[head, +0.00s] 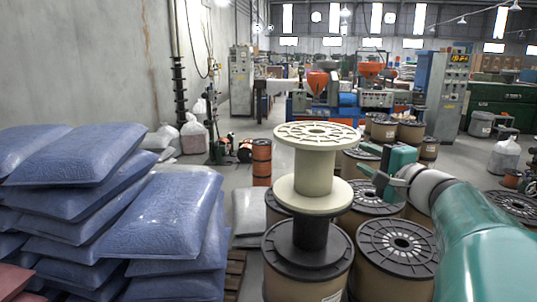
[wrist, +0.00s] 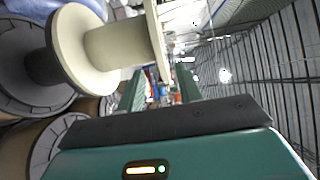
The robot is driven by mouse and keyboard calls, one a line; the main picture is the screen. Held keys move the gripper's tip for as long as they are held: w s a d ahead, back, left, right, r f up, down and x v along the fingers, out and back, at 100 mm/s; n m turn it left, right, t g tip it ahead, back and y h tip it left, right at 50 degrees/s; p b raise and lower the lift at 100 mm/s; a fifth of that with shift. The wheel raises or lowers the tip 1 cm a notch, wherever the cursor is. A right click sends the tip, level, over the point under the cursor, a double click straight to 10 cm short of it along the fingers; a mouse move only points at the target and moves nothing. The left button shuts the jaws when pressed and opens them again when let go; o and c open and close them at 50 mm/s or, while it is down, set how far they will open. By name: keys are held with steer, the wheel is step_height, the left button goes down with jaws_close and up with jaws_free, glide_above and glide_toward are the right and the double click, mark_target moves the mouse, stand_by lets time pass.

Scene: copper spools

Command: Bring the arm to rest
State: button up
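My gripper (head: 364,160) is at the end of my teal arm, just right of the cream spool in the head view. In the wrist view its two teal fingers (wrist: 160,85) stand apart with nothing between them, so it is open and empty. The cream spool (head: 314,172) stands upright on top of a dark spool core (head: 310,232) in the head view. It also shows at upper left in the wrist view (wrist: 115,45), its flange close to the left finger. I cannot tell the exact gap between them.
Large spools with black flanges (head: 397,246) stand below and around my gripper. Stacked blue sacks (head: 160,220) fill the left side. An orange spool stack (head: 262,160) stands behind. Machines (head: 330,95) and a grey cabinet (head: 447,95) are farther back. Some floor is clear in the middle distance.

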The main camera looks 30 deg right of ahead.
stand_by(0.3)
steer(key=w+a+f+n+g+y, duration=0.1)
steer(key=a+f+n+g+y, duration=0.3)
steer(key=a, duration=0.7)
steer(key=w+a+f+n+g+y, duration=0.1)
steer(key=a+f+n+g+y, duration=0.15)
steer(key=a+f+n, duration=0.6)
steer(key=s+a+f+n+g+h, duration=0.4)
steer(key=s+a+f+n+g, duration=0.2)
steer(key=s+a+f, duration=0.3)
steer(key=s+a, duration=0.2)
steer(key=a, duration=0.2)
steer(key=shift+s+a+h, duration=0.25)
steer(key=shift+s+h, duration=0.05)
steer(key=shift+h, duration=0.05)
